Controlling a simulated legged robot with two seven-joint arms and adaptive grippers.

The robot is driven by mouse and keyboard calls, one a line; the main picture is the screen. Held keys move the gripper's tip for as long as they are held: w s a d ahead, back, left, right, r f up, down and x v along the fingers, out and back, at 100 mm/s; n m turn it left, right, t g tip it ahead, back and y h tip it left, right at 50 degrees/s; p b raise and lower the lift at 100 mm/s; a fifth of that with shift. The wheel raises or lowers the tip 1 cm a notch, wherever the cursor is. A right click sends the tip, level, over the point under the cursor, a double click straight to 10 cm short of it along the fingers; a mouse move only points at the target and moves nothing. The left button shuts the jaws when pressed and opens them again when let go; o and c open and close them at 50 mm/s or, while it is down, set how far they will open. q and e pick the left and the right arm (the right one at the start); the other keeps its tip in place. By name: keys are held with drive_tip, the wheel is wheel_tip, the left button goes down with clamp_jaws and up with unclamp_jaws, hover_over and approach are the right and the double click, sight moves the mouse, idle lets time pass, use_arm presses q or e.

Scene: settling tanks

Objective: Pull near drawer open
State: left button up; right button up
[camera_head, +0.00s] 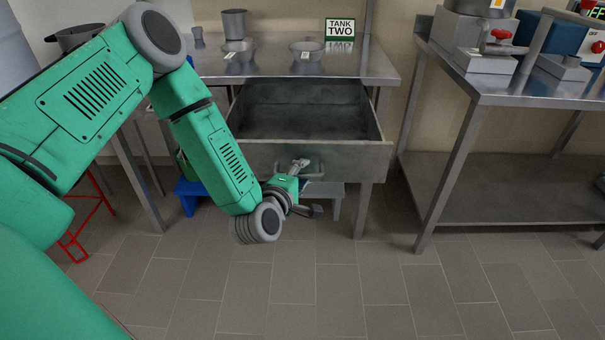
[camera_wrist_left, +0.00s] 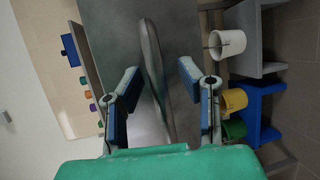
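The near drawer (camera_head: 357,160) is a grey metal drawer under the steel table. It stands pulled out, and its empty-looking inside shows from above. Its bar handle (camera_head: 322,168) is on the front face. My left gripper (camera_head: 305,182) is at the handle, in front of the drawer face. In the left wrist view the handle (camera_wrist_left: 152,75) runs between the two fingers of my left gripper (camera_wrist_left: 159,75), with a visible gap on both sides. The fingers are open, with blue inner pads. My right gripper is not in view.
A second table (camera_head: 500,90) with devices stands right. A blue step stool (camera_head: 188,195) and red stool legs (camera_head: 85,225) are left. The wrist view shows buckets (camera_wrist_left: 227,43). Front floor is clear.

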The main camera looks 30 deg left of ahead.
use_arm(q)
drive_tip(key=shift+s, duration=0.1)
drive_tip(key=v, duration=1.1)
drive_tip(key=shift+s, duration=0.35)
drive_tip(key=s+d+f+m+g+h, duration=0.5)
drive_tip(key=s+d+f+m+g, duration=0.15)
drive_tip(key=f+m, duration=0.35)
drive_tip(key=s+a+f+m+g+y, duration=0.1)
drive_tip(key=s+f+m+g, duration=0.2)
drive_tip(key=s, duration=0.5)
drive_tip(key=s+a+f+m+g+y, duration=0.1)
drive_tip(key=s+a+f+m+g, duration=0.1)
drive_tip(key=s+f+m+g, duration=0.2)
drive_tip(key=s+m+g, duration=0.1)
drive_tip(key=s+m, duration=0.2)
drive_tip(key=m, duration=0.1)
drive_tip(key=shift+s+g+y+p, duration=0.3)
drive_tip(key=shift+s+g+p, duration=0.05)
drive_tip(key=shift+s+p, duration=0.05)
drive_tip(key=shift+w+f, duration=0.1)
drive_tip(key=shift+f, duration=0.1)
